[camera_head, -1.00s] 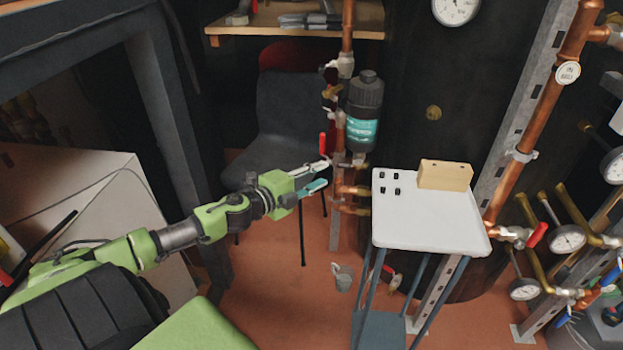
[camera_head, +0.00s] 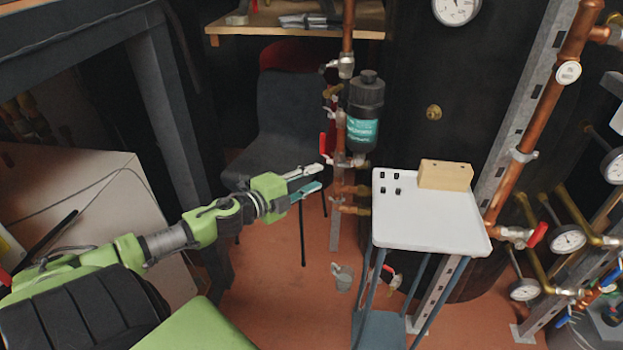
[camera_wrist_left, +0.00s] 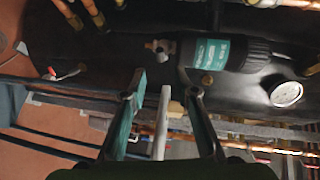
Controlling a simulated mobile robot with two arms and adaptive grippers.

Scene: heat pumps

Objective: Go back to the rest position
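My left gripper (camera_head: 317,178) is at the end of my green and grey left arm, which reaches in from the left in the head view. Its two fingers are apart, with nothing held between them. It is in open air, left of the white-topped stand and in front of the chair. In the left wrist view both teal-sided fingers (camera_wrist_left: 163,90) show spread. The edge of the white tabletop shows in the background between them. My right gripper is not in view.
The white tabletop (camera_head: 430,225) bears a wooden block (camera_head: 445,175) and several small black pieces. A dark bottle (camera_head: 364,110) with a teal label stands by copper pipes behind it. A dark chair (camera_head: 285,120) and a metal frame (camera_head: 175,120) are near the arm. Floor shows below the gripper.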

